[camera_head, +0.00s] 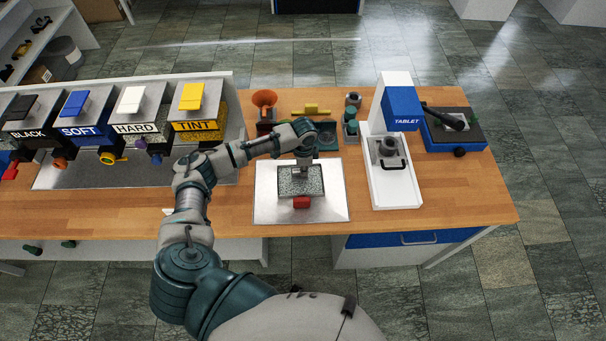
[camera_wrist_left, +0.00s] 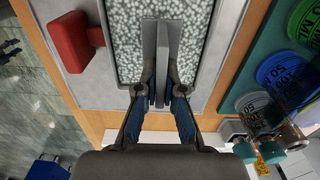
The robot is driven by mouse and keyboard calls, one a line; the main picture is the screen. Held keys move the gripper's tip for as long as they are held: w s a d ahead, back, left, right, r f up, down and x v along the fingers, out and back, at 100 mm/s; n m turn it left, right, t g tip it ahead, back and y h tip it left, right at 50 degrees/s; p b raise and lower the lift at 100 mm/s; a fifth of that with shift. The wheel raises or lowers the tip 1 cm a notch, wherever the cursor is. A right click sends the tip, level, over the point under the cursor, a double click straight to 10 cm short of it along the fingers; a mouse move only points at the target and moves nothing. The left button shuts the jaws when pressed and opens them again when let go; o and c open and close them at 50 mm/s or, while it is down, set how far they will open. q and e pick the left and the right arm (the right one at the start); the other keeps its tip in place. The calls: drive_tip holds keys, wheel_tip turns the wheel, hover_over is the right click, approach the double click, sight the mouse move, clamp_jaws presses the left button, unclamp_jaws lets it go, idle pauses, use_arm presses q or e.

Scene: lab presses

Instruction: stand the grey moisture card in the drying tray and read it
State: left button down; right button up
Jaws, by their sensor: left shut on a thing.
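My left gripper (camera_head: 303,167) points down over the drying tray (camera_head: 289,188), a shallow tray of pale speckled granules with a red handle (camera_head: 301,202) at its near side. In the left wrist view the gripper (camera_wrist_left: 158,96) is shut on the thin grey moisture card (camera_wrist_left: 162,55), seen nearly edge-on between the fingers. Granules of the tray (camera_wrist_left: 126,45) show on both sides of the card. I cannot tell whether its lower edge touches the granules. No reading on the card is visible. My right gripper is not in view.
The tray sits on a silvery plate (camera_head: 268,208) on the wooden bench.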

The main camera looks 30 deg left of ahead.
use_arm(q)
drive_tip(key=f, duration=0.3)
drive_tip(key=shift+d+f, duration=0.1)
drive_tip(key=shift+d, duration=0.2)
drive_tip(key=shift+f, duration=0.15)
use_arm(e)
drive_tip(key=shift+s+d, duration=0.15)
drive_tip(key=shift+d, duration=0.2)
use_arm(q)
drive_tip(key=c, duration=1.3)
unclamp_jaws()
drive_tip(key=shift+a+f, duration=0.1)
drive_tip(key=shift+a, duration=0.2)
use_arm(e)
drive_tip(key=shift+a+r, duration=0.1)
use_arm(q)
drive_tip(key=shift+d+r, duration=0.15)
drive_tip(key=shift+r, duration=0.4)
wheel_tip(320, 180, up, 11)
drive_tip(key=shift+r+b, duration=0.1)
drive_tip(key=shift+b, duration=0.3)
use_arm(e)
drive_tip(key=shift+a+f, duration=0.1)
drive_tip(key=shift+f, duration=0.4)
